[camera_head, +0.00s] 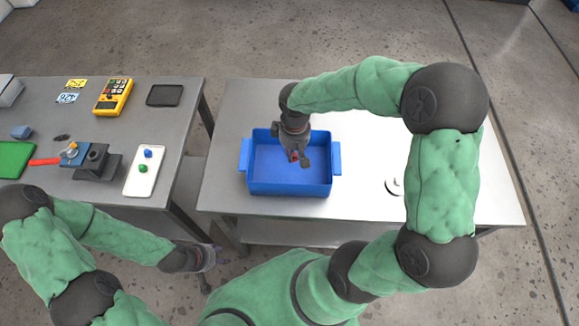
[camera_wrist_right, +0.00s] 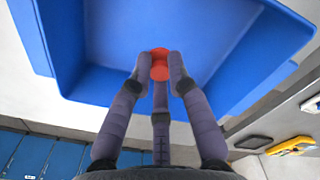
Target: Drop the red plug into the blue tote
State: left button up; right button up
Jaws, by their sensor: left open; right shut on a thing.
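The blue tote (camera_head: 262,187) stands on the right-hand table, and its inside fills much of the right wrist view (camera_wrist_right: 215,25). My right gripper (camera_head: 297,158) is over the tote's opening. It is shut on the red plug (camera_wrist_right: 160,68), which shows between the fingertips in the right wrist view. In the head view only a small bit of red shows at the fingers. The height of the plug above the tote floor is hard to tell. My left gripper (camera_head: 208,257) is open and empty, low in front of the gap between the tables.
The left table holds a valve with a red handle (camera_head: 45,162), a white tray (camera_head: 144,172) with a blue and a green plug, a yellow meter (camera_head: 114,97) and a dark tablet (camera_head: 164,95). A white round thing (camera_head: 393,185) lies right of the tote.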

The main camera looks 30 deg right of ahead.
jog(key=o, duration=0.8)
jog(key=shift+r, duration=0.1)
notch_tip(320, 180, up, 12)
jog(key=shift+f, duration=0.1)
dwell(0.4)
